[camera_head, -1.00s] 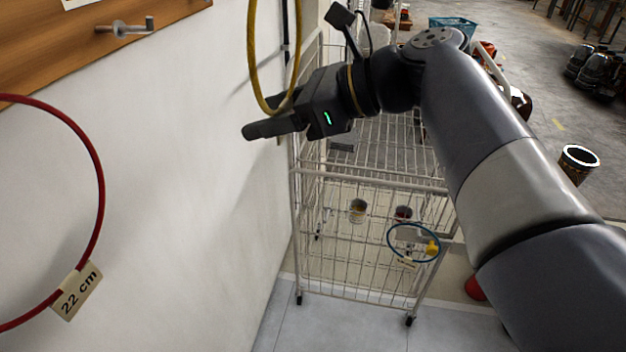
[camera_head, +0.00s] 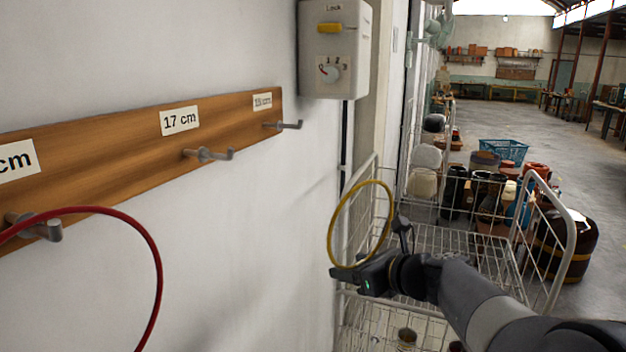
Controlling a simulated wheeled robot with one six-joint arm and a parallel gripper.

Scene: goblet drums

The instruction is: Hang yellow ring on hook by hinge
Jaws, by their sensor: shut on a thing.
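The yellow ring (camera_head: 390,214) stands upright in my gripper, held at its lower edge, with nothing else touching it that I can see. My gripper (camera_head: 343,274) is shut on it, in front of a white wire cart and right of the wall. A wooden board (camera_head: 110,145) on the left wall bears three visible hooks. The right end hook (camera_head: 288,125) is empty, under a small label too blurred to read surely. The middle hook (camera_head: 210,155), under "17 cm", is empty. The left hook (camera_head: 40,228) carries a red ring (camera_head: 158,270). I cannot make out a hinge.
A white box (camera_head: 334,50) with a yellow handle and dial is on the wall, right of the board. The wire cart (camera_head: 470,243) stands behind my gripper. Drums and a blue basket (camera_head: 503,151) are beyond. The air between board and ring looks clear.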

